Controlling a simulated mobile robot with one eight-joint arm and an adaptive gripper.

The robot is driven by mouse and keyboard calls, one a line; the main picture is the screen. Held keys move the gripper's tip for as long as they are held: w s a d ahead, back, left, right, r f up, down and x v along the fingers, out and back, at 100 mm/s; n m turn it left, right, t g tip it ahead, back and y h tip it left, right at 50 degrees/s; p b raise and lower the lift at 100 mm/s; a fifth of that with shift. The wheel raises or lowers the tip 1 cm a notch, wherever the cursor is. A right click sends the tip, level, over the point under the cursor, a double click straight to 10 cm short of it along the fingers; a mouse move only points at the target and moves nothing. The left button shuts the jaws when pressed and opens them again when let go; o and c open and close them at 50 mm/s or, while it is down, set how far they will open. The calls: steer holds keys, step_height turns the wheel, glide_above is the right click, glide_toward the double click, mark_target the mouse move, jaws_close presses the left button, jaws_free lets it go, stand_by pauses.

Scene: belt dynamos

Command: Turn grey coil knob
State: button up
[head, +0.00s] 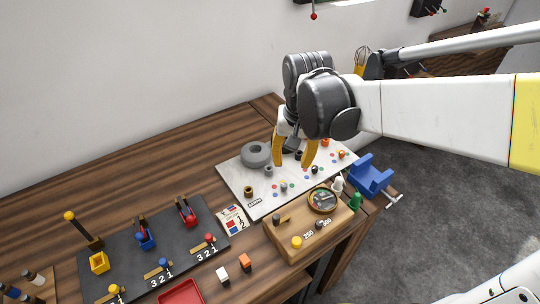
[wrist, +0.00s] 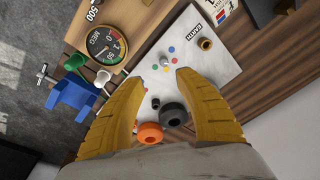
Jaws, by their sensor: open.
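A light board (head: 235,183) lies on the wooden table and carries rings, knobs and coloured dots. A small grey knob (head: 283,187) stands among dots near its front left; the wrist view also shows this knob (wrist: 164,62). Another small grey piece (head: 269,171) stands beside a large grey ring (head: 256,154). I cannot tell for certain which is the coil knob. My gripper (head: 293,166) is open above the board, pointing down. In the wrist view my gripper (wrist: 158,76) has the dotted knob just beyond its fingertips, with nothing held. A dark ring (wrist: 173,113) shows between the fingers.
A wooden box (head: 290,246) with a dial (head: 322,199) stands in front of the board. A blue clamp (head: 370,177) is at the right table edge. A dark panel (head: 150,265) with levers lies to the left. An orange ring (wrist: 150,132) sits on the board.

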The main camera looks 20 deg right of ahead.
mark_target(284, 184)
steer(key=shift+m+g, duration=0.6)
steer(key=shift+g, duration=0.2)
steer(key=w+f+b, duration=0.1)
steer(key=f, duration=0.3)
steer(key=w+f+b, duration=0.1)
steer(key=f, duration=0.4)
steer(key=w+f+b, duration=0.1)
steer(key=f+b, duration=0.1)
steer(key=f, duration=0.3)
steer(key=shift+w+a, duration=0.15)
steer(key=shift+a, duration=0.05)
steer(key=shift+r, duration=0.1)
jaws_close()
